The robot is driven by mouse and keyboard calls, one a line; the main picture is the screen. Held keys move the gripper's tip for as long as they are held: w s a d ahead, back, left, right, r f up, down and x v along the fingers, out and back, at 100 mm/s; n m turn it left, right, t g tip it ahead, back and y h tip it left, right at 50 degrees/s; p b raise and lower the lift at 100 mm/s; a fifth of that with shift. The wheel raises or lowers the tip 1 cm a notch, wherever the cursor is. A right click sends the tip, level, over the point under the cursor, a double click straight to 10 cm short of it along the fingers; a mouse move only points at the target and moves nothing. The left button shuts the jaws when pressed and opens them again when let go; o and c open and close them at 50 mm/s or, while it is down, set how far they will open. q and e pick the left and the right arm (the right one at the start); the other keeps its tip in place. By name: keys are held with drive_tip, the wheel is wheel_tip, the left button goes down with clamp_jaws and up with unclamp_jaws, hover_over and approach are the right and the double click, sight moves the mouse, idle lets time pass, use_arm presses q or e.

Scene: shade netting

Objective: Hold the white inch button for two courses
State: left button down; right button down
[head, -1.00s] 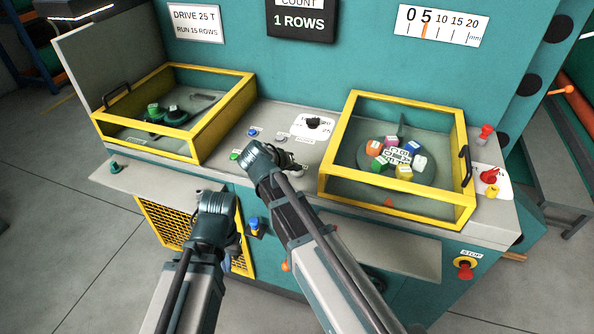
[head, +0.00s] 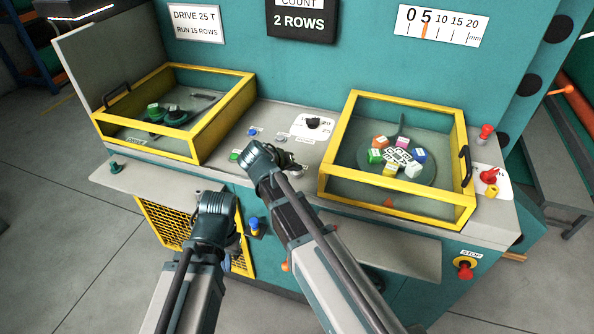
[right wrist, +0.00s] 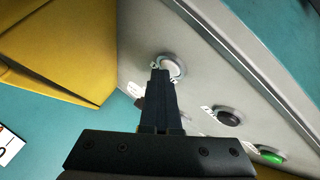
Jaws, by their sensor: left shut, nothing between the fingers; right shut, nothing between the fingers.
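The white inch button (right wrist: 173,66) sits in a metal ring on the grey panel in the right wrist view. The shut fingers of my right gripper (right wrist: 160,73) meet its face and hide part of it. They seem to be touching it. In the head view my right gripper (head: 288,163) reaches down to the panel between the two yellow-framed guards and largely hides the button. My left gripper (head: 235,250) is shut and empty, low in front of the machine, mostly behind its own wrist. The count display (head: 301,22) reads 2 ROWS.
A yellow-framed guard (head: 348,130) over a round plate of coloured blocks stands right of my right gripper. Another guard (head: 223,112) stands at left. A black button (right wrist: 228,115) and green button (right wrist: 269,155) share the panel. A red stop button (head: 465,269) is at lower right.

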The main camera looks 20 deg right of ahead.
sight(295, 177)
drive_tip(key=shift+r+p, duration=0.85)
drive_tip(key=shift+r, duration=0.05)
wheel_tip(295, 177, up, 5)
drive_tip(key=p, duration=0.5)
idle(0.7)
drive_tip(key=s+a+f+n+g+y, duration=0.2)
drive_tip(key=s+a, duration=0.4)
drive_tip(key=s, duration=0.5)
drive_tip(key=s+a+f+n+g+y, duration=0.3)
drive_tip(key=s+a, duration=0.3)
drive_tip(key=s, duration=0.6)
drive_tip(key=shift+a+f+g+y, duration=0.25)
drive_tip(key=shift+f+g+y, duration=0.2)
drive_tip(key=shift+f, duration=0.35)
